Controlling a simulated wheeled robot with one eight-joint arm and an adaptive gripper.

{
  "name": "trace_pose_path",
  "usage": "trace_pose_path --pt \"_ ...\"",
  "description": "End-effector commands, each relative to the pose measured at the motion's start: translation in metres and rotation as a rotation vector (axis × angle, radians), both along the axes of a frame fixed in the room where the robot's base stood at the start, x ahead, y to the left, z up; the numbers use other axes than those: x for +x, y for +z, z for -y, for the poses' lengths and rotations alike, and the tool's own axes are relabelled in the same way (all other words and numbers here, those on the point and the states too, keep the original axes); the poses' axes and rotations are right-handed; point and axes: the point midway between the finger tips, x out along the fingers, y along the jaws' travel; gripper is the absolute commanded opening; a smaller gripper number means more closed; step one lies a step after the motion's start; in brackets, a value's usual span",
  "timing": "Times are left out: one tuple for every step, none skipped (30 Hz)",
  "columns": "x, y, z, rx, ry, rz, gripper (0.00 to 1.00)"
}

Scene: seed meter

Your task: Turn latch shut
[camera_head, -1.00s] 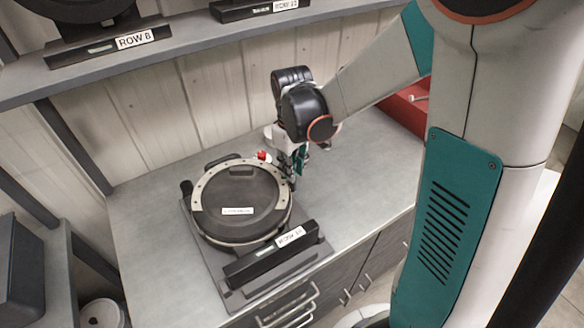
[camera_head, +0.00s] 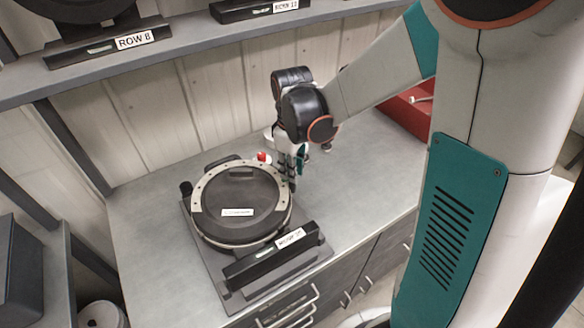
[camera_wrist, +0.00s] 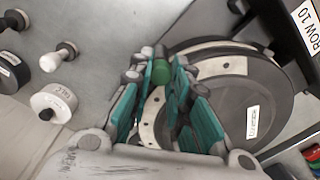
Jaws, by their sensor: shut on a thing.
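The seed meter (camera_head: 238,205) is a round dark housing with a pale, hole-dotted rim, lying on a dark base plate on the worktop. It also shows in the wrist view (camera_wrist: 255,95). My gripper (camera_wrist: 158,82) is shut on this knob. In the head view my gripper (camera_head: 289,172) reaches down at the meter's right edge, and the fingers hide the knob there. The latch body below the knob is mostly hidden.
A black bar labelled ROW 10 (camera_head: 272,256) lies in front of the meter. A small red-topped piece (camera_head: 262,157) is behind it. White knobs (camera_wrist: 53,102) and dark ones stand on the worktop.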

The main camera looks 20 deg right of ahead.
Motion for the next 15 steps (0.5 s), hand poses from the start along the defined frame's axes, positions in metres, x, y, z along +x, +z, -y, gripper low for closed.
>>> trace_pose_path --pt "0.0007 0.0004 -0.0002 0.001 0.0 0.001 0.2" --pt "0.0007 0.0004 -0.0002 0.001 0.0 0.001 0.27" --pt "0.0007 0.0004 -0.0001 0.001 0.0 0.001 0.36" --pt "0.0007 0.0003 -0.0001 0.001 0.0 0.001 0.39" --pt "0.0006 0.0003 -0.0002 0.001 0.0 0.001 0.39" --pt "0.0005 0.0003 -0.0002 0.001 0.0 0.001 0.39" --pt "0.0005 0.0002 -0.0002 0.001 0.0 0.001 0.39" --pt "0.0004 0.0002 -0.0001 0.001 0.0 0.001 0.39" --pt "0.0004 0.0002 -0.0001 0.001 0.0 0.001 0.39" --pt "0.0004 0.0002 -0.0001 0.001 0.0 0.001 0.39" --pt "0.0003 0.0001 -0.0001 0.001 -0.001 0.001 0.39" --pt "0.0003 0.0001 -0.0001 0.001 -0.001 0.001 0.39" --pt "0.0003 0.0004 -0.0001 0.0 -0.001 0.0 0.39" --pt "0.0002 0.0009 0.0 0.0 -0.001 0.0 0.39" --pt "0.0002 0.0022 0.0 0.0 -0.001 0.0 0.39"
